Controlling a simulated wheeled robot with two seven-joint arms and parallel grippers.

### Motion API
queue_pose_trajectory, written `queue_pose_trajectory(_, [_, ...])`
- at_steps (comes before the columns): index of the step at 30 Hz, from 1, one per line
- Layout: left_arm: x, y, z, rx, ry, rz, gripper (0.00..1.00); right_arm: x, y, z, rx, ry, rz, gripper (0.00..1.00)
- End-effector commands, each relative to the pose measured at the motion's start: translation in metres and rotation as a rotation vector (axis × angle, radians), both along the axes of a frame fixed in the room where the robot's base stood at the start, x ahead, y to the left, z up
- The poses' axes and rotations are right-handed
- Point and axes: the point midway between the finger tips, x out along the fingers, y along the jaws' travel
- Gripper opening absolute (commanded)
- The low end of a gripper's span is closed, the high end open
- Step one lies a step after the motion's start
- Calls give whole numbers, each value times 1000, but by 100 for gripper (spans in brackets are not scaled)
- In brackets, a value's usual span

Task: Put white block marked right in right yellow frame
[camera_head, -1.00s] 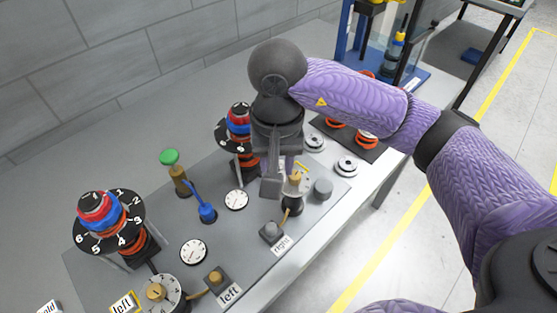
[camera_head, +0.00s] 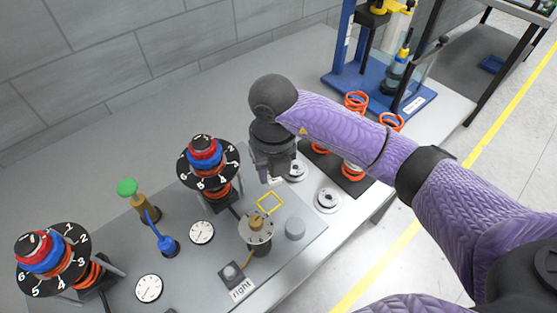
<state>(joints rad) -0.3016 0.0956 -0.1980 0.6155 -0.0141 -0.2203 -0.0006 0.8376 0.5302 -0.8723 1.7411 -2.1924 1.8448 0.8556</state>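The right yellow frame (camera_head: 270,203) lies on the grey panel, and its inside looks bare. My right gripper (camera_head: 272,178) points down just behind the frame. A small pale piece (camera_head: 277,181) shows at its fingertips. I cannot read any mark on it or tell whether it is gripped or behind the fingers. A white label marked right (camera_head: 241,290) sits at the panel's front edge beside a dark switch (camera_head: 231,273). My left gripper is not in view.
A round dial with a brass knob (camera_head: 257,228) and a grey cylinder (camera_head: 295,228) stand close in front of the frame. A numbered black disc stack (camera_head: 207,160) rises to its left. Orange springs (camera_head: 355,101) stand on a dark mat at the right.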

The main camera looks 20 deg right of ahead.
Motion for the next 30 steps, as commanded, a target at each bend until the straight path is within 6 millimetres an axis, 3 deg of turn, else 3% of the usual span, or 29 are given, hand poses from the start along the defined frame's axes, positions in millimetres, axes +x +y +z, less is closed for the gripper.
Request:
queue_pose_trajectory(6, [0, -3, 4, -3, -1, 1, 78, 2, 6, -17, -2, 18, -752, 0])
queue_pose_trajectory(12, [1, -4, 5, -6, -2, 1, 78, 2, 8, -27, -8, 22, -1156, 0])
queue_pose_trajectory(16, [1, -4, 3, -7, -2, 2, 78, 2, 8, -32, -9, 21, -1243, 0])
queue_pose_trajectory(26, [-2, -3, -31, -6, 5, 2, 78, 1, 9, -66, -9, 23, -1248, 0])
queue_pose_trajectory(30, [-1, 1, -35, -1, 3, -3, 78, 1, 8, -70, -9, 22, -1247, 0])
